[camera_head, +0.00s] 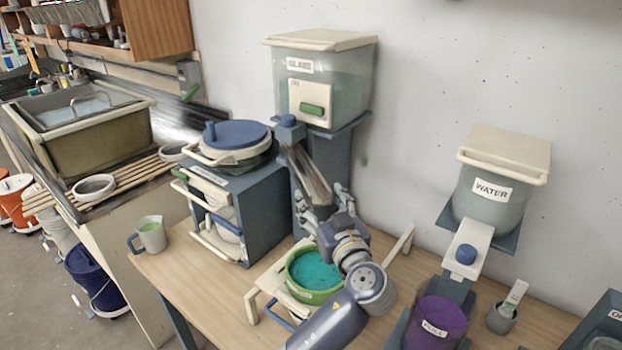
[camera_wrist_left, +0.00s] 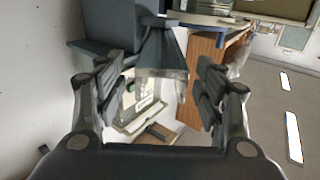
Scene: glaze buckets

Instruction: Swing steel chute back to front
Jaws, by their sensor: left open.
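The steel chute (camera_head: 308,174) hangs from a blue pivot knob (camera_head: 289,130) below the glaze tank (camera_head: 325,85) and slants down to the right. My left gripper (camera_head: 322,203) is at the chute's lower end, above the green bowl of teal glaze (camera_head: 314,271). In the left wrist view the chute (camera_wrist_left: 162,52) widens toward me between the two fingers of the open gripper (camera_wrist_left: 157,88). Gaps show on both sides of it. My left forearm hides part of the stand and bowl. My right gripper is not in view.
A cream stand (camera_head: 260,284) holds the bowl. A blue cabinet (camera_head: 262,210) with a lidded pot (camera_head: 236,140) stands left of the chute. A water tank (camera_head: 497,195) and purple bucket (camera_head: 436,322) are at right. A mug (camera_head: 150,236) sits on the left table edge.

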